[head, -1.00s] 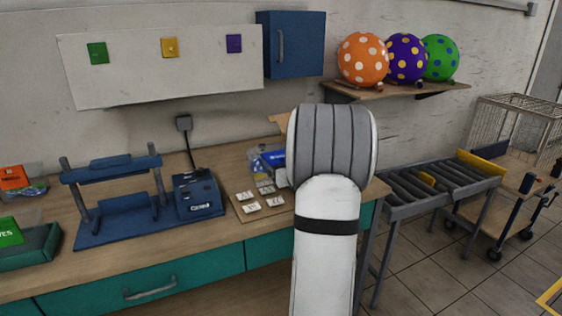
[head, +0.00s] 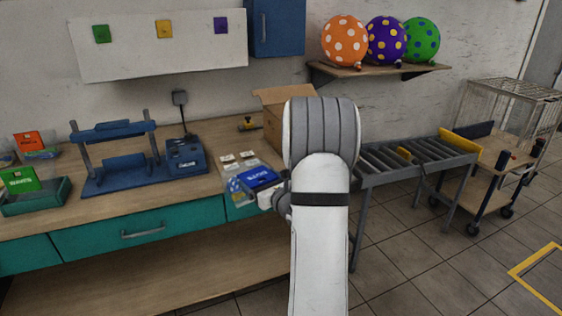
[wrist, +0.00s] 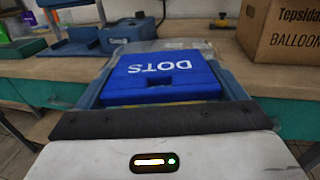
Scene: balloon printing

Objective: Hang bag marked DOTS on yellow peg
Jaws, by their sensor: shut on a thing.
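The bag marked DOTS (head: 258,178) has a blue header with white lettering and a clear lower part with coloured contents. My gripper (head: 272,197) is shut on it and holds it at the front edge of the bench. In the wrist view the bag (wrist: 160,76) lies ahead of the gripper (wrist: 162,118), with DOTS upside down. The fingertips are largely hidden by the bag and the dark gripper edge. The yellow peg (head: 164,29) is the middle one on the white wall board (head: 150,60), up and left of my gripper. Nothing visibly hangs on it.
A green peg (head: 101,34) and a purple peg (head: 221,25) flank it. The blue press (head: 120,180) and a cardboard box (head: 278,140) stand on the bench (head: 90,220). A blue cabinet (head: 276,27) is right of the board. Small cards lie nearby.

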